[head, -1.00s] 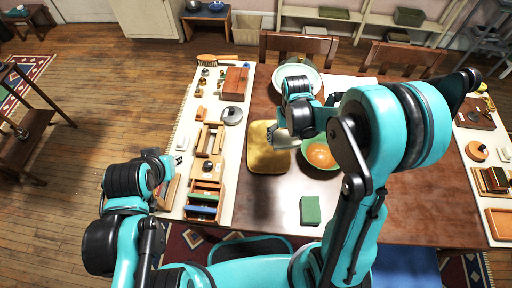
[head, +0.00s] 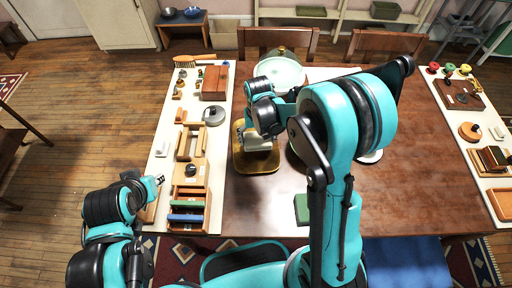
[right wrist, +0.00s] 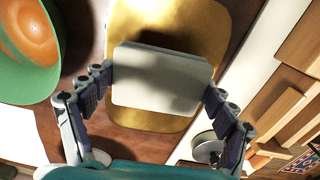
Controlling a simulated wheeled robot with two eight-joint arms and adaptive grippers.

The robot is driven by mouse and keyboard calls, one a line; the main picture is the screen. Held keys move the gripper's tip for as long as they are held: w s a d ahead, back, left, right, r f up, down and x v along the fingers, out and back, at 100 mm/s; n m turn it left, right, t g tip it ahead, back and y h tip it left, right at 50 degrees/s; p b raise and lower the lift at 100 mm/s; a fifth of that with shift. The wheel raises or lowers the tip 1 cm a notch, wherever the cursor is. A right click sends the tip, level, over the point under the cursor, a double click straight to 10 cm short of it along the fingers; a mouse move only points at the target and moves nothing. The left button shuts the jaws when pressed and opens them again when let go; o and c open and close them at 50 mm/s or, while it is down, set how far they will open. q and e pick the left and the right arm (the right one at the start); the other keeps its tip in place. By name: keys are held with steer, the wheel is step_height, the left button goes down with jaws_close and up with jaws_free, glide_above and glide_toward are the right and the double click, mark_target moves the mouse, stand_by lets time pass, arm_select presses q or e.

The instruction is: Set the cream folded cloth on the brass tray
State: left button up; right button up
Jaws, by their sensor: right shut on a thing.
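The cream folded cloth (right wrist: 162,78) is a pale flat block between the two fingers of my right gripper (right wrist: 160,88) in the right wrist view. The gripper is shut on it. The brass tray (right wrist: 205,28) is a golden rounded rectangle behind the cloth in that view. In the head view the cloth (head: 258,143) and my right gripper (head: 256,134) are over the tray (head: 256,163), whose near part is bare. I cannot tell whether the cloth touches the tray. My left gripper (head: 159,180) is small at the left table edge; its jaw opening is unclear.
A green bowl with orange contents (right wrist: 30,40) stands beside the tray, mostly hidden by my arm in the head view. A plate (head: 279,72) is behind. A green block (head: 302,208) lies in front. Wooden boxes (head: 189,205) line the left.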

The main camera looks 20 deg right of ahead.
mark_target(256, 145)
steer(key=shift+w+a+f, duration=0.2)
steer(key=shift+w+a, duration=0.05)
steer(key=shift+f, duration=0.25)
steer(key=shift+f+b, duration=0.95)
steer(key=shift+f, duration=0.8)
steer(key=shift+f, duration=0.1)
steer(key=o, duration=1.6)
